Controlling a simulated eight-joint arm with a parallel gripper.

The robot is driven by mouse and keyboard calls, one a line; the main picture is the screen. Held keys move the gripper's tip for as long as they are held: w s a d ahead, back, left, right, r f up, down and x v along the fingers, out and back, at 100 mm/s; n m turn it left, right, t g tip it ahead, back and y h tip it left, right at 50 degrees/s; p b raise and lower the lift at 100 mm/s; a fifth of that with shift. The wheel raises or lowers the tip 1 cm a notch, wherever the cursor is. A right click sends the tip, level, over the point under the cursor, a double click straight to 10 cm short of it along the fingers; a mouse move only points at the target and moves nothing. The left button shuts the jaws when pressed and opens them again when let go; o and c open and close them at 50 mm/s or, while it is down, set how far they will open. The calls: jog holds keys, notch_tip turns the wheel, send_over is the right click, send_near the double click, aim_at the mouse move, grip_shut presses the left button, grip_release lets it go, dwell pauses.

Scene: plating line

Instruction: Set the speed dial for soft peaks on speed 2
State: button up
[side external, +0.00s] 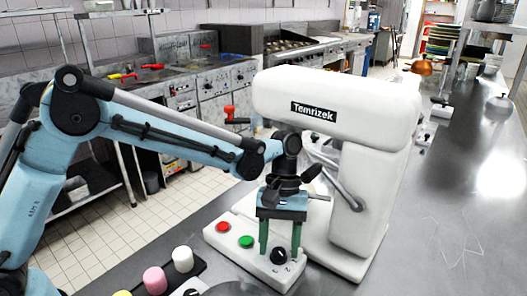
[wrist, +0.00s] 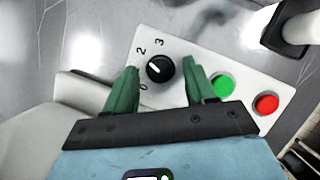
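The black speed dial (wrist: 163,71) sits on the white control panel (wrist: 240,68) in the wrist view. Its white pointer mark points left and slightly up. The numbers 3, 2 and 0 show around it; the spot between 2 and 0 is partly covered by the left finger. The dial also shows low on the panel in the side view (side external: 278,256). My gripper (wrist: 163,80) is open, pointing down, with one green finger on each side of the dial and visible gaps between. The white stand mixer (side external: 345,105) stands behind my gripper (side external: 280,249).
A green button (wrist: 222,86) and a red button (wrist: 266,103) lie beside the dial, the green one close to a finger. A dark tray (side external: 200,268) with pink and white pieces is at the front left.

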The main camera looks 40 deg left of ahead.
jog(key=n+t+h, duration=0.1)
jog(key=n, duration=0.2)
jog(key=n+h, duration=0.1)
jog(key=n, duration=0.2)
jog(key=shift+s+a+n+t, duration=0.15)
jog(key=shift+s+n+t, duration=0.05)
jog(key=shift+n+t, duration=0.2)
jog(key=shift+r+n, duration=0.15)
jog(key=shift+n, duration=0.25)
jog(key=v, duration=1.1)
jog(key=s+a+f+m+t+y, duration=0.1)
jog(key=s+a+m+t+y, duration=0.3)
jog(key=s+a+m+t, duration=0.5)
jog(key=shift+s+a+f+m, duration=0.15)
jog(key=shift+s+a+m, duration=0.85)
jog(key=shift+a+m, duration=1.35)
jog(key=shift+c, duration=0.2)
